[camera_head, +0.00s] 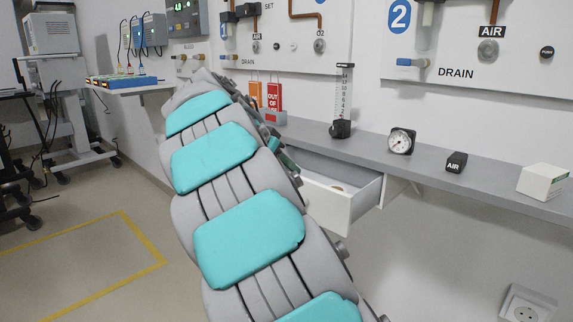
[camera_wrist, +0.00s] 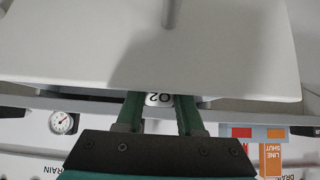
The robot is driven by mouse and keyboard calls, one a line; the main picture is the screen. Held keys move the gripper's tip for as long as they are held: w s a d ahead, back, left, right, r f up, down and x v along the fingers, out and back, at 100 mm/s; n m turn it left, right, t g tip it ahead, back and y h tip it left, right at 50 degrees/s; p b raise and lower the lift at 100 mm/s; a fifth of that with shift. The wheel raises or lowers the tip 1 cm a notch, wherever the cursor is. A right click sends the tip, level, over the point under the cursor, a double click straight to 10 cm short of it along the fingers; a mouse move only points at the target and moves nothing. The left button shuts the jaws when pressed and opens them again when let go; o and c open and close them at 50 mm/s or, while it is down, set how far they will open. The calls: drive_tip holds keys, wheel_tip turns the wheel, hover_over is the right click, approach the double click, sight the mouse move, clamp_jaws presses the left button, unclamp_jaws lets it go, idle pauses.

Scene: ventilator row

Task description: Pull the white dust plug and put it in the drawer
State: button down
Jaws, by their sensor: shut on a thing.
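My gripper (camera_head: 287,158) shows at the end of my arm in the head view, just left of the open drawer (camera_head: 325,203) and largely hidden by my arm. In the wrist view my gripper's green fingers (camera_wrist: 160,102) are shut on a small pale piece marked O2 (camera_wrist: 158,99), which I take for the white dust plug. Only its labelled face shows. A broad pale panel (camera_wrist: 80,45) fills the view beyond the fingertips; I cannot tell which part of the drawer it is. A small tan thing (camera_head: 338,188) shows inside the drawer.
The grey shelf (camera_head: 425,165) above the drawer carries a flowmeter (camera_head: 341,128), a gauge (camera_head: 401,141), a black AIR block (camera_head: 456,162) and a white box (camera_head: 543,181). Orange and red tags (camera_head: 274,96) are at its left end. The floor at left has a yellow outline.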

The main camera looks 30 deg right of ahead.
drive_tip(key=shift+c, duration=2.2)
unclamp_jaws()
drive_tip(key=v, duration=0.8)
drive_tip(key=shift+f, duration=0.1)
drive_tip(key=shift+d, duration=0.1)
